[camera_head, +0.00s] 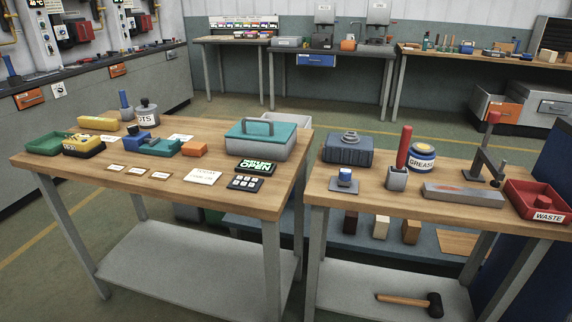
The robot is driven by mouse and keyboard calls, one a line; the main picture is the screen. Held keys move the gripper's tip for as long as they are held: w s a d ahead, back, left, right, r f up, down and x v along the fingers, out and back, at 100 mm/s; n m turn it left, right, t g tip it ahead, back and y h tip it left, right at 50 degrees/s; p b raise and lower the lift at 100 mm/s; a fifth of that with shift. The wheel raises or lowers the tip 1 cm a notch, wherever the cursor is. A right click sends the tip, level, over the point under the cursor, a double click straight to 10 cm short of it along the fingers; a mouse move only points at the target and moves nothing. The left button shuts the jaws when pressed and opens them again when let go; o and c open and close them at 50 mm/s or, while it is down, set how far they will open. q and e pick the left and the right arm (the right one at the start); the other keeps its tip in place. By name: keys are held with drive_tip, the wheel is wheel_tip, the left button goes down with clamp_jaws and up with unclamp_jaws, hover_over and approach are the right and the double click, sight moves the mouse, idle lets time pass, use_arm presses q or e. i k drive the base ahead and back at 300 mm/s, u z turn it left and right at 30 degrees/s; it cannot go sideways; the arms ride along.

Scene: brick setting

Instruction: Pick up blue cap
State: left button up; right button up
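A small blue cap-like piece (345,174) sits on top of a small pale block at the front left of the right workbench (400,204). It looks like the blue cap, though it is too small to be certain. Nothing touches it from above, and its near side is open to view. Neither of my grippers shows in the head view.
A dark blue box (347,150) stands behind the cap. A grey holder with a red handle (404,148), a GREASE tin (421,158), a grey bar (463,195) and a red WASTE tray (527,211) lie to its right. The left workbench (130,205) carries a teal-lidded box (262,139).

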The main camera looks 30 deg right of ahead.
sight(346, 173)
drive_tip(key=u, duration=0.05)
drive_tip(key=i, duration=0.95)
drive_tip(key=z, duration=0.8)
drive_tip(key=i, duration=0.3)
drive_tip(key=z, duration=0.25)
